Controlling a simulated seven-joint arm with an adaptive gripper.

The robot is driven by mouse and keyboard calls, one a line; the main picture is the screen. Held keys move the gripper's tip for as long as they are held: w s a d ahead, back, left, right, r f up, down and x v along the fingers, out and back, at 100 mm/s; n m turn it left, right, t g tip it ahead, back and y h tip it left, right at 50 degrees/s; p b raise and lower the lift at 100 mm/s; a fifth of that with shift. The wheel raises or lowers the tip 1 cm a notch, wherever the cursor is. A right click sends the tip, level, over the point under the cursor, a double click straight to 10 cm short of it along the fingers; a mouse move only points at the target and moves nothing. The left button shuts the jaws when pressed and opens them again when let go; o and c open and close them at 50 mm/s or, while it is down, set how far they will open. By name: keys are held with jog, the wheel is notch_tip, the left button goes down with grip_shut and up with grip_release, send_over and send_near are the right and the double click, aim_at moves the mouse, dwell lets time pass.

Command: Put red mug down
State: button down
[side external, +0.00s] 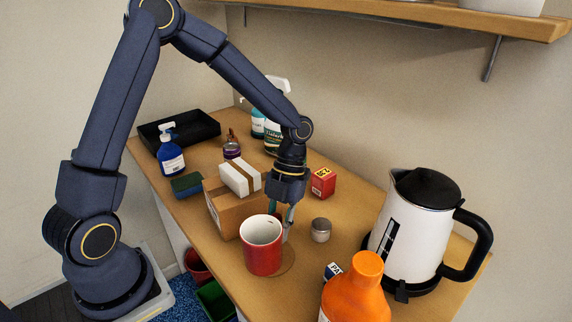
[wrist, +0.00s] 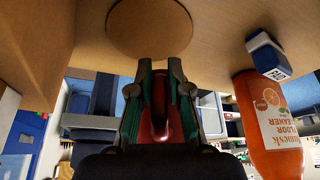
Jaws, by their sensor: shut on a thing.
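The red mug (side external: 263,254), white inside, is upright at the near side of the wooden counter in the side external view. My gripper (side external: 287,222) is shut on its far right side, probably at the handle. In the wrist view my gripper (wrist: 160,82) has its green-lined fingers on either side of the red mug (wrist: 160,128). A round wooden disc (wrist: 150,27) lies on the counter ahead of the fingers. In the side view the disc (side external: 289,263) shows behind the mug's lower right side. The mug's base seems to hang above the counter, but contact is unclear.
A cardboard box (side external: 230,212) with a white box (side external: 240,180) on it stands close left of my gripper. A small metal jar (side external: 321,230) and red box (side external: 323,182) are right. An orange bottle (side external: 358,290) and white kettle (side external: 411,235) stand nearer right.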

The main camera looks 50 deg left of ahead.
jog(key=shift+w+f, duration=0.4)
jog(key=shift+f, duration=1.55)
jog(key=c, duration=1.1)
grip_release()
jog(key=shift+f, duration=0.1)
